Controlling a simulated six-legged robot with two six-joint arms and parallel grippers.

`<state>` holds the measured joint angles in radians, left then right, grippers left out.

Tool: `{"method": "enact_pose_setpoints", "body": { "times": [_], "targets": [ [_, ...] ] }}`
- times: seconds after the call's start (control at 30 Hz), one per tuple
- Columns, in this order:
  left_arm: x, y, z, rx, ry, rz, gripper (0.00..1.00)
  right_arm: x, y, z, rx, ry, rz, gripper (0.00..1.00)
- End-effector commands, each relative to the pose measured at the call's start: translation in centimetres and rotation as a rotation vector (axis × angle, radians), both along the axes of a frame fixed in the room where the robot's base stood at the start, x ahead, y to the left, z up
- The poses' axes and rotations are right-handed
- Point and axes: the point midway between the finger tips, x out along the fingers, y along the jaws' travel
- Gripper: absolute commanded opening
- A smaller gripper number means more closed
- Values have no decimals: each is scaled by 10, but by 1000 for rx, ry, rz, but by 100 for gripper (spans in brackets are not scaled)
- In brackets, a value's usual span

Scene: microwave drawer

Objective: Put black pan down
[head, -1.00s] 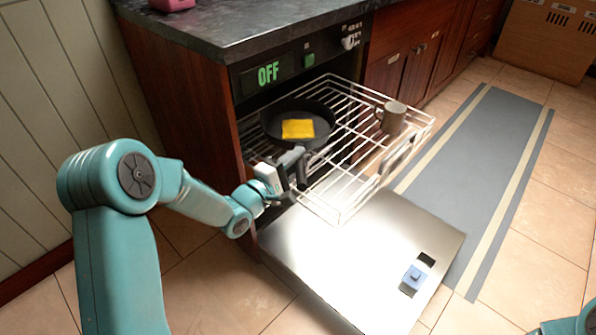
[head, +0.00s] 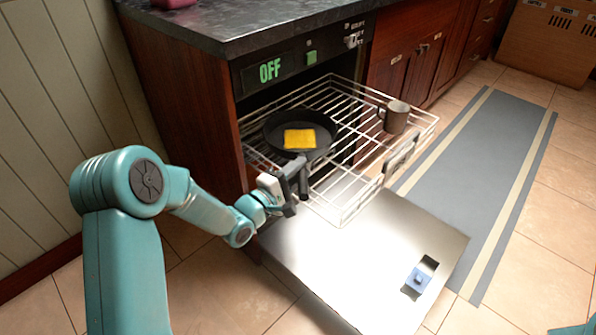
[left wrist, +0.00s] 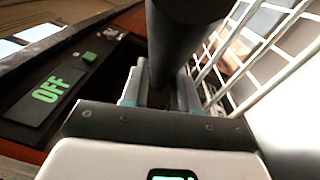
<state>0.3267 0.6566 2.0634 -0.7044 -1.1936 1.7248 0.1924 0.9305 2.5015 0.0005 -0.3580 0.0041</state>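The black pan (head: 276,136) is at the left side of the wire rack drawer (head: 352,207), level or nearly so. I cannot tell whether its base touches the wires. A flat yellow item (head: 300,138) lies in it. My left gripper (head: 294,181) is at the rack's near left, shut on the pan's handle. In the left wrist view the dark handle (left wrist: 180,45) runs down between the fingers (left wrist: 160,92). My right gripper is out of view.
A dark mug (head: 396,118) stands in the rack's far right corner. The open metal door (head: 350,265) lies below the rack, with a blue item (head: 418,279) in its recess. A control panel reading OFF (head: 270,70) sits above. The rack's middle is clear.

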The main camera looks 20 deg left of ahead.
Motion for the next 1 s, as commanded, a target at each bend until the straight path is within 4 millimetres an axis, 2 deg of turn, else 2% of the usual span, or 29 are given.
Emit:
{"method": "enact_pose_setpoints", "body": {
  "times": [0.3,0.47,0.53,0.8,1.0],
  "targets": [
    [-1,-1,-2,0,9,-1,39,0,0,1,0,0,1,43],
    [-1,-1,15,-1,11,-1,39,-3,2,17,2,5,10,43],
    [-15,5,9,-1,14,1,39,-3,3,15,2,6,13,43],
    [-78,27,7,-2,9,3,39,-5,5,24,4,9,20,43],
    [-106,36,5,0,6,2,39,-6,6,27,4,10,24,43]
  ]
}}
